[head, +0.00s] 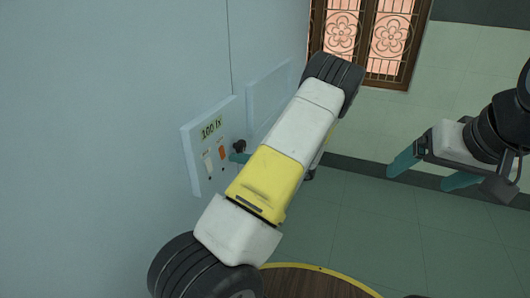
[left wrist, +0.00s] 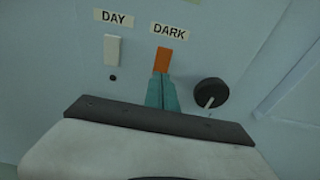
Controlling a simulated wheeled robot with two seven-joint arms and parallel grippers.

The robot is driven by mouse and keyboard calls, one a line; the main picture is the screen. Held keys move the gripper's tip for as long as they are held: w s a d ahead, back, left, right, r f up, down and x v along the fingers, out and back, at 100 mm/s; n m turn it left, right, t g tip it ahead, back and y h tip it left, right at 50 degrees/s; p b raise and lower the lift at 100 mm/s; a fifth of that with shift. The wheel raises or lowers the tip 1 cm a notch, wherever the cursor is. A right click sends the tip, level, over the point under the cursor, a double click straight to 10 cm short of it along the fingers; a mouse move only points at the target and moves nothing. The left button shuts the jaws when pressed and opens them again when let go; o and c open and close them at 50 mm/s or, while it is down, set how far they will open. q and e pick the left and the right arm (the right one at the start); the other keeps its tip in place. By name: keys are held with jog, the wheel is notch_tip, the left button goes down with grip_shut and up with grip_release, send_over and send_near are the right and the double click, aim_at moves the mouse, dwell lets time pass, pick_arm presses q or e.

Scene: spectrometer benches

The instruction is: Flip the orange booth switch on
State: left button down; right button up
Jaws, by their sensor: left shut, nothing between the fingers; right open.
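The orange booth switch (head: 222,153) is on a pale wall panel (head: 193,160) in the head view. In the left wrist view the orange switch (left wrist: 162,60) stands under a DARK label (left wrist: 169,31). My left gripper (left wrist: 161,78) is shut and empty, its teal fingertips at the switch's lower end. I cannot tell whether they touch it. In the head view a teal finger of my left gripper (head: 238,157) shows just right of the switch; my arm hides the rest. My right gripper (head: 432,172) is open and empty, away from the panel at the right.
A white switch (left wrist: 112,51) under a DAY label (left wrist: 113,17) is left of the orange one. A black knob (left wrist: 210,93) is to its right. The panel has a display (head: 211,128) reading 100 lx. A round wooden top (head: 310,284) is at the bottom.

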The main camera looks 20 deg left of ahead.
pick_arm(q)
jog(key=shift+w+a+f, duration=0.1)
jog(key=shift+a+f, duration=0.05)
jog(key=shift+a, duration=0.95)
jog(key=shift+a+f+y, duration=0.2)
jog(key=shift+a+y, duration=0.05)
jog(key=shift+y, duration=0.05)
jog(key=shift+r, duration=0.1)
jog(key=shift+d, duration=0.25)
jog(key=s+d+f, duration=0.1)
jog(key=d+f, duration=0.1)
jog(key=d, duration=1.1)
jog(key=shift+d, duration=0.25)
